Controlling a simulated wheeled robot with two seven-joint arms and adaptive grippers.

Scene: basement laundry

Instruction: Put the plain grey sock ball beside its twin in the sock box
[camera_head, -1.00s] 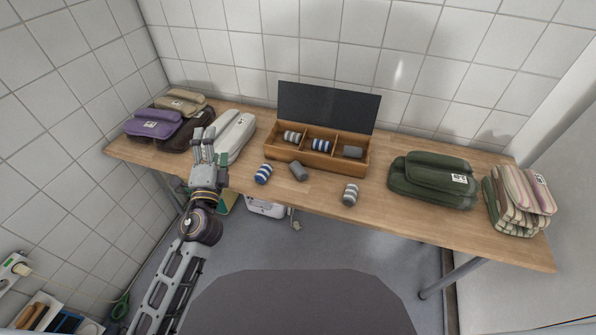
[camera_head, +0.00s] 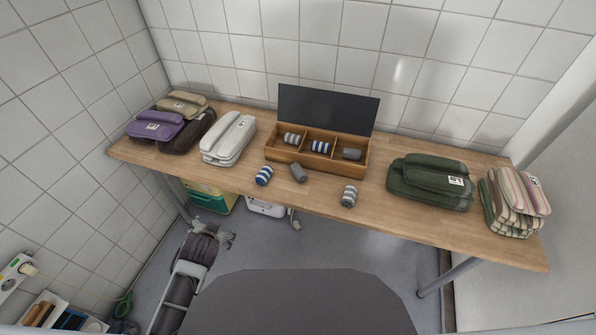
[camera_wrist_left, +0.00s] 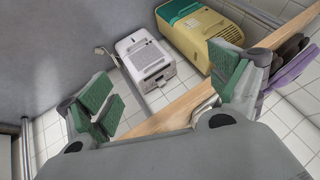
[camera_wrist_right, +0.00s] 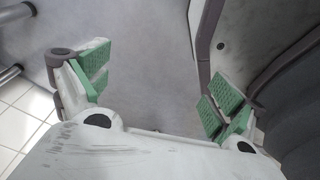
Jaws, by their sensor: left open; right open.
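The plain grey sock ball (camera_head: 298,172) lies on the table in front of the sock box (camera_head: 299,163). Its twin, another plain grey ball (camera_head: 352,154), sits in the box's right compartment. A grey-striped ball (camera_head: 292,138) is in the left compartment and a blue-striped ball (camera_head: 320,147) in the middle one. The box's dark lid (camera_head: 327,109) stands open. My left gripper (camera_head: 213,232) is open and empty, below and in front of the table edge; its green pads show in the left wrist view (camera_wrist_left: 165,105). My right gripper (camera_wrist_right: 155,95) is open and empty, seen only in its wrist view.
A blue-striped ball (camera_head: 264,175) and a grey-striped ball (camera_head: 349,196) lie on the table (camera_head: 310,200) either side of the plain one. Folded white cloth (camera_head: 228,138) and purple cloth (camera_head: 155,126) are left, green cloth (camera_head: 430,182) and striped cloth (camera_head: 515,200) right.

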